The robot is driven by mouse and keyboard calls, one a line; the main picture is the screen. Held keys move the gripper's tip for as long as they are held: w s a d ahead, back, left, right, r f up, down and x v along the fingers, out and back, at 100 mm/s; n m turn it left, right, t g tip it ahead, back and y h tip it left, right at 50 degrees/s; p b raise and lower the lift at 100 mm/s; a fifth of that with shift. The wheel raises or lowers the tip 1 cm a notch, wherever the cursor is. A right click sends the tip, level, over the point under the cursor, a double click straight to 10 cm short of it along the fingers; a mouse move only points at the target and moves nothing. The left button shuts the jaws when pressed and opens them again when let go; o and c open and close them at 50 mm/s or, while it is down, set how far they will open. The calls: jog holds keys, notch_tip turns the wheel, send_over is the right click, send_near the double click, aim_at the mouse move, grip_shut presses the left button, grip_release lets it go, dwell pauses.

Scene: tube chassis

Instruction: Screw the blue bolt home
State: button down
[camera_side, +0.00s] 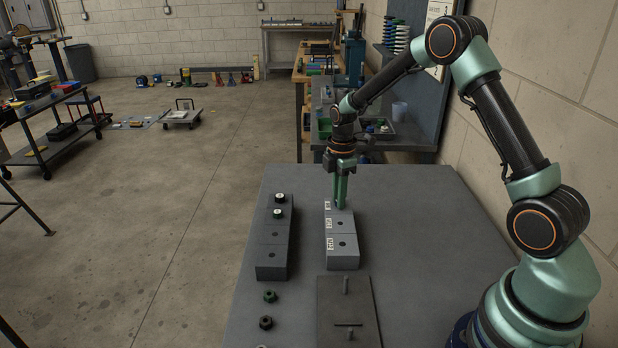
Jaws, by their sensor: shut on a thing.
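My gripper (341,203) points straight down over the far end of the light grey block (343,261), which has white labels along its left edge. Its green fingers are shut on the blue bolt, at the farthest position of the block. The bolt is almost wholly hidden by the fingers; only a hint of blue (340,205) shows at the tips. How deep it sits cannot be told. Two nearer holes in the block, the middle one (342,223) and the near one (340,244), look empty.
Left stands a dark block (271,272) with two white-topped pieces (280,197) at its far end and bare holes nearer. A green nut (270,296) and a dark nut (265,322) lie in front. A dark plate (330,310) with an upright peg (345,285) lies nearer. The table's right side is clear.

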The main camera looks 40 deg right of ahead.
jog(key=shift+r+m, duration=0.1)
jog(key=shift+m, duration=1.1)
jog(key=shift+m, duration=1.1)
jog(key=c, duration=1.1)
grip_release()
jog(key=shift+m, duration=0.4)
jog(key=o, duration=0.4)
notch_tip(320, 180, up, 12)
